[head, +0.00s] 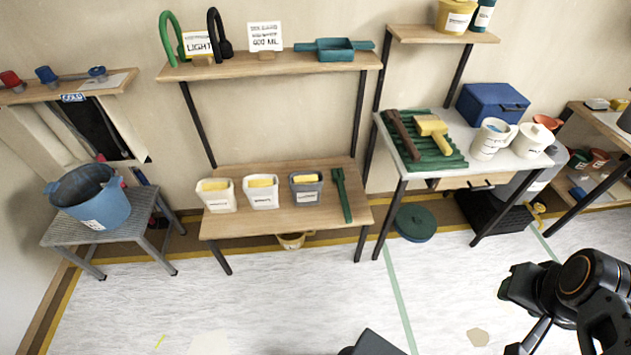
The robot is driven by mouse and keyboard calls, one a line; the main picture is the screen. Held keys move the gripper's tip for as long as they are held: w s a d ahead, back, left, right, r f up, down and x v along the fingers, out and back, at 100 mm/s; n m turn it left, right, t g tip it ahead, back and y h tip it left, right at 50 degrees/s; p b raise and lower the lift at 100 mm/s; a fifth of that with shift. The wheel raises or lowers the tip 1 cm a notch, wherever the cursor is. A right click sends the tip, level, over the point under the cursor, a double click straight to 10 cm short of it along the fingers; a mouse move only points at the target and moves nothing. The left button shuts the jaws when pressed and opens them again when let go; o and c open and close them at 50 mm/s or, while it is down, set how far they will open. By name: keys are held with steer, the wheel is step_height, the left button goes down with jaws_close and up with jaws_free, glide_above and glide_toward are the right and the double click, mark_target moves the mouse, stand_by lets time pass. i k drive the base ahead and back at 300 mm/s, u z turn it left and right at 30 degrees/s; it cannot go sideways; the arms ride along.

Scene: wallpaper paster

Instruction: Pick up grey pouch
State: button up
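The grey pouch (306,194) looks like a small grey container with a white label and something yellow at its top. It stands upright on the low wooden table (225,226), at the right end of a row with two white pouches (261,196). A green long-handled tool (342,197) lies just to its right. My gripper (517,285) is at the lower right, over the floor, well apart from the pouch. Its fingers are dark and not clear enough to tell open from shut. I see nothing held in it.
A wooden shelf (270,68) overhangs behind the low table. A grey stool (75,236) with a blue bucket (92,203) stands left. A white-topped workbench (465,168) stands right, with a green round object (415,222) on the floor beside it. The floor in front is mostly clear.

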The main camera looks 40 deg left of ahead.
mark_target(306, 187)
steer(key=u, duration=0.35)
steer(key=i, duration=0.85)
steer(key=u, duration=1.4)
steer(key=i, duration=0.65)
steer(key=u, duration=0.6)
